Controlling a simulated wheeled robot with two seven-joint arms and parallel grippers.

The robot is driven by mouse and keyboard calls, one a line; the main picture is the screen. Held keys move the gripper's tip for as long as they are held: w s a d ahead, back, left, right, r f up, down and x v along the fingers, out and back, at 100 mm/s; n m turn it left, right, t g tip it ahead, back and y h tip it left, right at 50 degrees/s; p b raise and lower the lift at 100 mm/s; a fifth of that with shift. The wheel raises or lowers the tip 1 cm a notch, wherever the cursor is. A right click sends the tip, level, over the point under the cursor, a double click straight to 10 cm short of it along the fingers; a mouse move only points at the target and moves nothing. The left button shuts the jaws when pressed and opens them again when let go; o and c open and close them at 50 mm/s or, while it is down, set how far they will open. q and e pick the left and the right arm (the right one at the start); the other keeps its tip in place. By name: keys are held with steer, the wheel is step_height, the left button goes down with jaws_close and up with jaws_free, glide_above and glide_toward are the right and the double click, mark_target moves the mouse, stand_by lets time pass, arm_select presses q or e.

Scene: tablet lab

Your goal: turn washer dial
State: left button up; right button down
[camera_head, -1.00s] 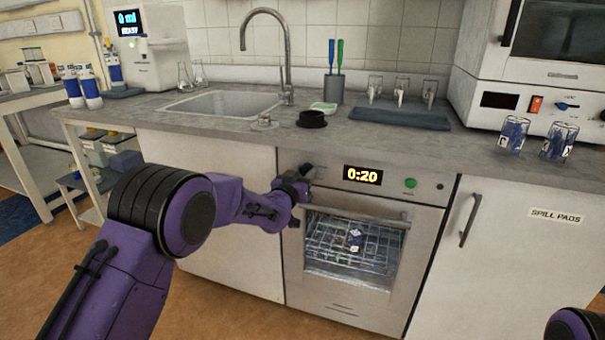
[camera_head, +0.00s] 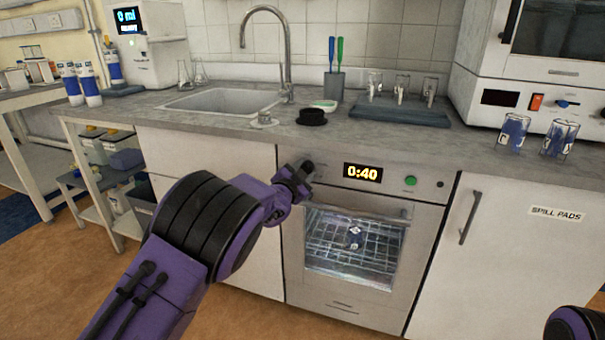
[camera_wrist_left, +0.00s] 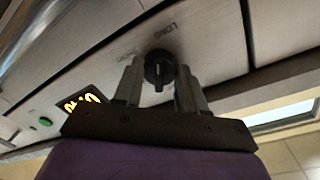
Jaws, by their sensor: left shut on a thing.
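The washer (camera_head: 330,290) is built in under the counter, with its glass door shut and glassware on the rack inside. Its display (camera_head: 362,173) reads 0:40, and a green button (camera_head: 410,181) sits to the right of it. The black dial (camera_wrist_left: 159,70) is on the panel, left of the display in the head view. My left gripper (camera_head: 305,170) is at the dial, shut on it, with one finger on each side in the left wrist view (camera_wrist_left: 158,85). In the head view the gripper hides most of the dial. My right gripper is not in view.
The counter (camera_head: 230,125) above holds a sink (camera_head: 222,102), a black round dish (camera_head: 311,117) and a dark tray (camera_head: 400,116) with glassware. A cabinet (camera_head: 500,250) labelled SPILL PADS stands to the right.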

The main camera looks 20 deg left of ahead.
arm_select(q)
steer(key=shift+f+m, duration=0.1)
steer(key=shift+m, duration=0.2)
steer(key=o, duration=1.1)
steer(key=shift+c, duration=0.2)
